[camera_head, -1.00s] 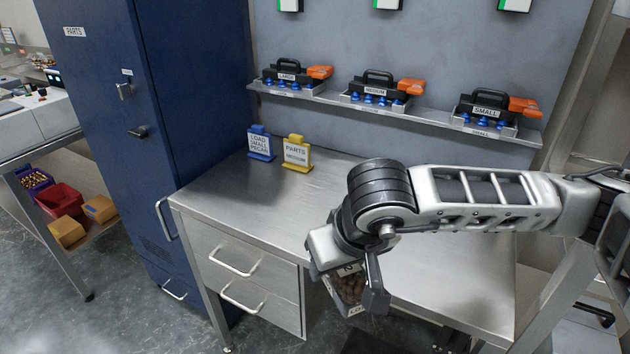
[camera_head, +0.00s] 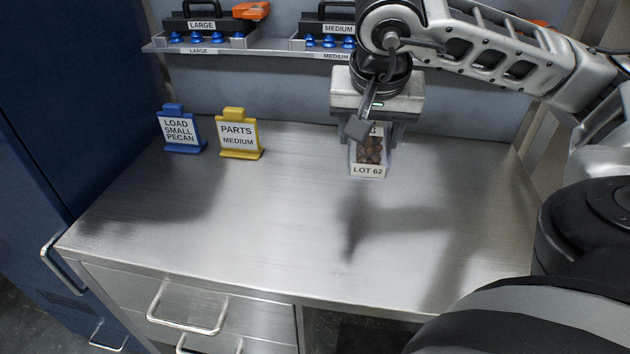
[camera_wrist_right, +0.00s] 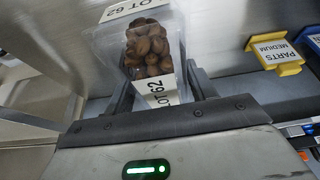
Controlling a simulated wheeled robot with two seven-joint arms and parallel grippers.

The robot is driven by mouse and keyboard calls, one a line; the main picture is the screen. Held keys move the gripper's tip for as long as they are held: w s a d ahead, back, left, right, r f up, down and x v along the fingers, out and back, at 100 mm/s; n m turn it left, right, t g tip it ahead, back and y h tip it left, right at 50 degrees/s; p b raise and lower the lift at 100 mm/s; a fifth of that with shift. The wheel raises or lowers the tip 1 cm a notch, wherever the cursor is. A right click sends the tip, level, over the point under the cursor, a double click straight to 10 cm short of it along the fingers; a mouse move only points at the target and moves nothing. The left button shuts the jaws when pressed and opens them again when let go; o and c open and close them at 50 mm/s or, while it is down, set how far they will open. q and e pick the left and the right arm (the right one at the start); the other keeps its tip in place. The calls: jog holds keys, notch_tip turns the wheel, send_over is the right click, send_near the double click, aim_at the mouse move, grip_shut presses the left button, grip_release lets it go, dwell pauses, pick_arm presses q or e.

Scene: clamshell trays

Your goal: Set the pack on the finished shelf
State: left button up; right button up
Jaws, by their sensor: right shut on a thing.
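The pack (camera_head: 369,152) is a clear box of brown nuts with white labels reading LOT 62. My right gripper (camera_head: 375,138) is shut on it and holds it label side forward above the steel bench. In the right wrist view the pack (camera_wrist_right: 148,48) sits between the two dark fingers. A metal wall shelf (camera_head: 270,47) runs behind the bench, with tags reading LARGE and MEDIUM; my right arm hides part of its right side. No sign reading finished shows. My left gripper is not in view.
The steel bench (camera_head: 250,220) is mostly clear. A blue sign (camera_head: 180,132) reads LOAD SMALL PECAN; a yellow sign (camera_head: 239,135) reads PARTS MEDIUM. Black-handled devices with blue knobs, such as the LARGE one (camera_head: 208,27), fill spots on the shelf. A blue cabinet (camera_head: 75,90) stands left.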

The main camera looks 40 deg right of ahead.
jog(key=shift+w+a+f, duration=0.1)
jog(key=shift+w, duration=0.1)
jog(key=w+a+f+p, duration=0.2)
jog(key=w+a+f, duration=0.1)
jog(key=w+a, duration=0.3)
send_over(290, 192)
jog(key=s, duration=0.2)
jog(key=f, duration=0.5)
jog(key=shift+w+a+f, duration=0.15)
jog(key=shift+w+a, duration=0.05)
jog(key=shift+a, duration=0.1)
jog(key=shift+w+a+f, duration=0.15)
jog(key=shift+w+f, duration=0.05)
jog(key=shift+f, duration=0.15)
notch_tip(290, 192, down, 3)
jog(key=shift+w+a+f+p, duration=0.1)
jog(key=shift+w+f+p, duration=0.05)
jog(key=shift+p, duration=0.45)
jog(key=shift+f, duration=0.3)
jog(key=o, duration=1.1)
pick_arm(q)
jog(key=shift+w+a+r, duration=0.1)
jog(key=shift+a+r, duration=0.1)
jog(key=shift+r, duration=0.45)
pick_arm(e)
jog(key=shift+r, duration=0.1)
